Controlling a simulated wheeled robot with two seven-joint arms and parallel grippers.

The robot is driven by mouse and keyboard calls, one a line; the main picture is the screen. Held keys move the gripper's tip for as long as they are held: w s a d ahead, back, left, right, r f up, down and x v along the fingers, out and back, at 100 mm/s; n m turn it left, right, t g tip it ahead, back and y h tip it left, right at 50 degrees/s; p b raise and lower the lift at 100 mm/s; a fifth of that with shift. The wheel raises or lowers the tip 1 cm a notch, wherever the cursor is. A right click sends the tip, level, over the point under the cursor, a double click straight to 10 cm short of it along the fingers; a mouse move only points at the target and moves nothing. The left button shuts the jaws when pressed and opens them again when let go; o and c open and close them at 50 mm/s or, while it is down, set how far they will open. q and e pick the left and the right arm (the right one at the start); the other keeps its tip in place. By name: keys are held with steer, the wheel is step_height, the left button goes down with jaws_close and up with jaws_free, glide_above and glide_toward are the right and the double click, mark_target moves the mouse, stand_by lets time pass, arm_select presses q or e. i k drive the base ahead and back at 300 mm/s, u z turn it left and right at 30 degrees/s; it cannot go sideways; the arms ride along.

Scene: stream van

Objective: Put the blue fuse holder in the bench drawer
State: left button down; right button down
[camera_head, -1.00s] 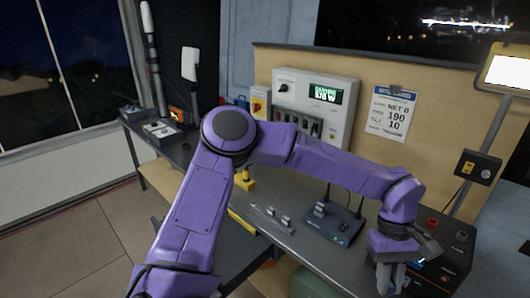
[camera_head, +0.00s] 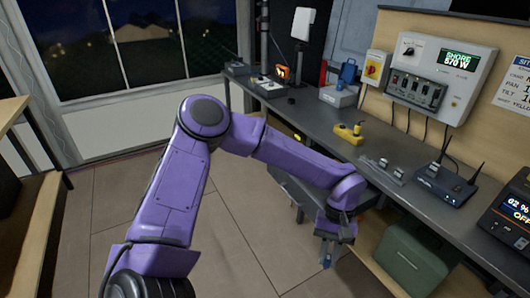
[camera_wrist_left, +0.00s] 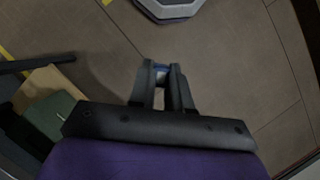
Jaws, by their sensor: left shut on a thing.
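My left gripper (camera_head: 327,255) points down over the floor in front of the bench. In the left wrist view its fingers (camera_wrist_left: 161,85) are shut on a small blue thing, the blue fuse holder (camera_wrist_left: 161,68), mostly hidden between the fingers. What looks like the bench drawer (camera_head: 290,188) is a grey part jutting from under the bench, partly hidden behind my left forearm. The gripper is to the right of it and nearer to me, apart from it. My right gripper is not in view.
The grey bench (camera_head: 310,118) carries a yellow tool (camera_head: 349,133), a router (camera_head: 445,184) and a small rail with clips (camera_head: 385,170). A green case (camera_head: 412,258) stands below the bench, right of the gripper. The floor (camera_head: 240,235) in front is clear.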

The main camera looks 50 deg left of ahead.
mark_target(322, 198)
steer(key=u, duration=1.4)
steer(key=i, duration=1)
steer(key=z, duration=0.6)
steer(key=i, duration=0.85)
steer(key=z, duration=0.55)
